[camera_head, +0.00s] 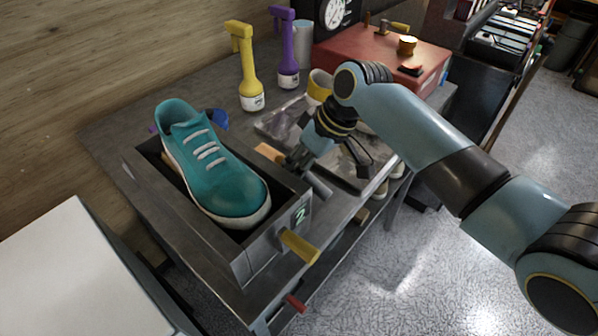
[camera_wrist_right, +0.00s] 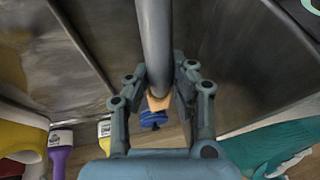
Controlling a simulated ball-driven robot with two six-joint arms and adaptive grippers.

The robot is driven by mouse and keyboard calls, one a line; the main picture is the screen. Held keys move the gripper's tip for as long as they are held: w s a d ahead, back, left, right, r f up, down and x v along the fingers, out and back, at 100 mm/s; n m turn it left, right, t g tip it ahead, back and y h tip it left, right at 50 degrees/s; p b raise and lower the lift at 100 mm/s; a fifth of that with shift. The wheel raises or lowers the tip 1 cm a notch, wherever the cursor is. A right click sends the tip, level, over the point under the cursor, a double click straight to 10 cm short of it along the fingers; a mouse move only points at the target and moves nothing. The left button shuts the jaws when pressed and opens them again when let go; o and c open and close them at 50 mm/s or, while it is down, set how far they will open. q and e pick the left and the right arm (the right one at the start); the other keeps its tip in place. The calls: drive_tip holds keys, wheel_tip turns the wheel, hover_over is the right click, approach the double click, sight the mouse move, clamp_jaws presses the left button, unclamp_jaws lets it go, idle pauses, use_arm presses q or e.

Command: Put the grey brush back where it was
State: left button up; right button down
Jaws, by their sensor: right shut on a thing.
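My right gripper (camera_head: 300,160) is over the bench, just right of the box that holds the sneaker. In the right wrist view its two fingers (camera_wrist_right: 155,85) are closed on the grey brush (camera_wrist_right: 154,40), whose smooth round handle runs up out of the picture. In the head view a short grey length of the brush (camera_head: 318,185) shows below the gripper; its bristles cannot be made out. A teal sneaker (camera_head: 213,165) with pale laces sits in the dark grey box (camera_head: 243,262). The sneaker also shows in the right wrist view (camera_wrist_right: 270,145). My left gripper is not in view.
A shallow metal tray (camera_head: 272,122) lies behind the gripper. A yellow spray bottle (camera_head: 250,75), a purple spray bottle (camera_head: 287,50) and a red case (camera_head: 365,52) stand at the back. A tan piece (camera_head: 268,152) lies by the box. A yellow handle (camera_head: 300,247) juts from the box front.

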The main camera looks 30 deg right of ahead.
wheel_tip(320, 180, down, 2)
drive_tip(key=shift+f, duration=0.25)
drive_tip(key=shift+f, duration=0.1)
drive_tip(key=c, duration=1.2)
unclamp_jaws()
drive_tip(key=shift+o, duration=0.2)
drive_tip(key=v, duration=1.2)
drive_tip(key=shift+d, duration=0.1)
